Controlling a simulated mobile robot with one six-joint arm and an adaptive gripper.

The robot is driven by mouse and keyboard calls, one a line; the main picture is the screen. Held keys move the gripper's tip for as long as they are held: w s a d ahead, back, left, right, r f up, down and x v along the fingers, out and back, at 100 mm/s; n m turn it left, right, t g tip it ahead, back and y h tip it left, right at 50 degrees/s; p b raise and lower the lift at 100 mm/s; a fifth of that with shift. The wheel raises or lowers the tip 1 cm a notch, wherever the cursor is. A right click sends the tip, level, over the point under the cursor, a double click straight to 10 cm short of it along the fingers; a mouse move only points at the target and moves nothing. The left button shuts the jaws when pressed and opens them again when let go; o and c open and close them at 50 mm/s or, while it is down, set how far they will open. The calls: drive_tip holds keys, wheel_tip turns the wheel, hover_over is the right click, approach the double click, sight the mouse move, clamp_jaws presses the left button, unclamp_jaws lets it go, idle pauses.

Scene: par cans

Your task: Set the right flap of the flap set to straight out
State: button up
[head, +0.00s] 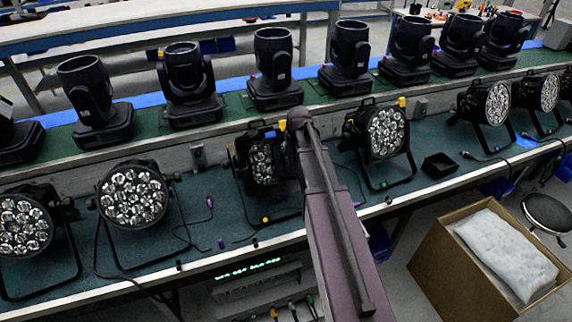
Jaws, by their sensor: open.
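The par can (263,163) at the middle of the bench has a lit-up cluster of round lenses and dark edges around its face. These may be the flap set, but the separate flaps are too small and dark to make out. My arm (332,235) rises from the bottom and ends in front of this can's right side. It hides that side, where a right flap would be, so its angle cannot be told. My gripper cannot be made out; it is hidden behind the arm's end.
Other par cans stand on the green bench (215,215), left (133,195) and right (384,135). Moving-head lights (273,68) line the shelf behind. A small black tray (440,166) lies to the right. An open cardboard box (455,270) and a stool (547,212) stand in front.

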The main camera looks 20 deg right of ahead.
sight(286, 160)
drive_tip(key=shift+b+x, duration=5.1)
drive_tip(key=shift+x, duration=0.75)
clamp_jaws()
